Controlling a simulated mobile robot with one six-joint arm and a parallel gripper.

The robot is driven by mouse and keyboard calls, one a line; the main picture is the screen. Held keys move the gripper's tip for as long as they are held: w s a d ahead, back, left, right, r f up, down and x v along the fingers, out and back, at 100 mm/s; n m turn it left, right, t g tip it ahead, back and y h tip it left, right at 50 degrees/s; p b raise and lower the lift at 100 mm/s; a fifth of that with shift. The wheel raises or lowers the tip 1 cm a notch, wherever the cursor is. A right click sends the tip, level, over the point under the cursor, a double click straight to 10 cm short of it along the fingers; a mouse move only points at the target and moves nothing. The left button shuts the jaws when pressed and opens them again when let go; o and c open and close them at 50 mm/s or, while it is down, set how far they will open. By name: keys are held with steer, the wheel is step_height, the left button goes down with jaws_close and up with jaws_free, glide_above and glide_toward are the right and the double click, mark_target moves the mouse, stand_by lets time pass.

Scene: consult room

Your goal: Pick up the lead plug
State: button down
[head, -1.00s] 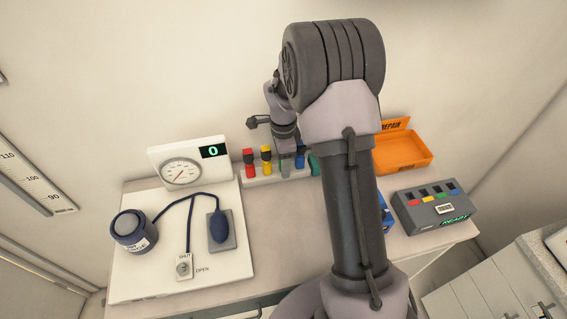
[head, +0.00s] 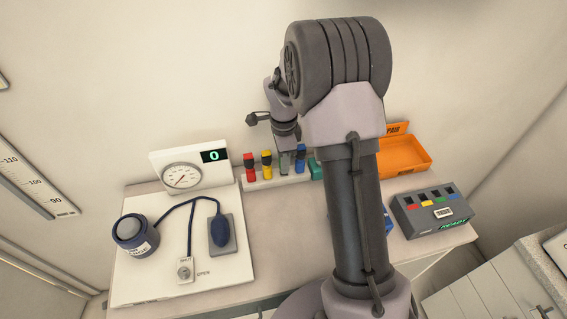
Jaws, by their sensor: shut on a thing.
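Several coloured lead plugs stand in a white rack (head: 262,184) at the back of the bench: a red plug (head: 250,168), a yellow plug (head: 266,164), a blue plug (head: 300,155) and a green plug (head: 317,170) partly behind my arm. My gripper (head: 285,160) points down over the rack, between the yellow and blue plugs. It is shut on a lead plug, but the jaws and the held plug are small and partly hidden, so I cannot tell which colour it holds or whether it is clear of the rack.
A pressure gauge unit (head: 182,177) with a board, bulb and blue tube stands at left. A grey box (head: 425,222) with coloured sockets reads READY at right. An orange bin (head: 404,162) stands behind it. My arm hides the bench's middle right.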

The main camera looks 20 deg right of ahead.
steer(key=s+a+r+p, duration=0.1)
steer(key=s+r, duration=0.2)
steer(key=s, duration=0.4)
steer(key=s+a+r+p, duration=0.2)
steer(key=s+r, duration=0.1)
steer(key=s, duration=0.5)
steer(key=shift+s+a+r+p, duration=0.2)
steer(key=shift+s+r+p, duration=0.05)
steer(key=shift+s+p, duration=0.05)
